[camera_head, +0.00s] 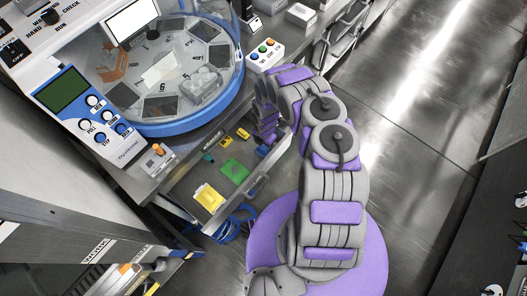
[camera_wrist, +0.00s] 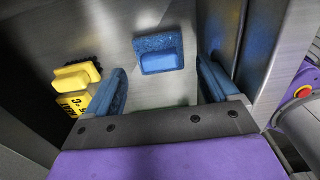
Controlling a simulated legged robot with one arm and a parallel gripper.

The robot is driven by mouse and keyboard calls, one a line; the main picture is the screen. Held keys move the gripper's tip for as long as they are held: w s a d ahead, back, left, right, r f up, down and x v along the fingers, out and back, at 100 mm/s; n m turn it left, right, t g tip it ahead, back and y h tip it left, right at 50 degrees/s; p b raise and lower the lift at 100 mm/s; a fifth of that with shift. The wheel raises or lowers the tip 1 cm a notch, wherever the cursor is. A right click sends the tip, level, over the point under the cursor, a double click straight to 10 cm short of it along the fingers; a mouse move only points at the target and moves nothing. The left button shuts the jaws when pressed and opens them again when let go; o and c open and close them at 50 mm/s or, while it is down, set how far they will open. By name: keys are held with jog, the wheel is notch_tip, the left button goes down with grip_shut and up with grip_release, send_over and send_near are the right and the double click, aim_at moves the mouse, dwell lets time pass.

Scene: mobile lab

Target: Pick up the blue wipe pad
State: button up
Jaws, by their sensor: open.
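The blue wipe pad (camera_wrist: 158,52), a blue block on a darker blue base, lies on the metal drawer floor at the upper middle of the wrist view. My gripper (camera_wrist: 163,70) is open, its two blue fingers spread wide with nothing between them. The pad is just beyond the fingertips, between their lines and apart from both. In the head view my gripper (camera_head: 265,138) reaches down over the right end of the open drawer, and a small blue patch (camera_head: 263,150), apparently the pad, shows just below it.
A yellow block (camera_wrist: 76,77) is left of the left finger, near the drawer wall. The open drawer (camera_head: 178,192) also holds a green item (camera_head: 234,170) and a yellow pad (camera_head: 208,197). The drawer's right wall is close to my right finger. A round blue-rimmed machine (camera_head: 190,127) stands above.

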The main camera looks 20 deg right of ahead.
aim_at(263, 148)
jog(key=shift+d+f, duration=0.1)
jog(key=shift+f, duration=0.2)
jog(key=f+b, duration=0.1)
jog(key=f, duration=0.1)
jog(key=a+f+b, duration=0.1)
jog(key=f, duration=0.1)
jog(key=shift+a+f, duration=0.2)
jog(key=shift+f, duration=0.05)
jog(key=shift+d+r, duration=0.1)
jog(key=shift+d, duration=0.5)
jog(key=c, duration=0.4)
jog(key=shift+a, duration=0.45)
jog(key=c, duration=0.4)
jog(key=shift+d, duration=0.1)
jog(key=shift+d+r, duration=0.25)
jog(key=shift+r, duration=0.4)
notch_tip(263, 148, up, 17)
jog(key=p, duration=1)
jog(key=shift+a+f+p, duration=0.15)
jog(key=shift+p, duration=0.25)
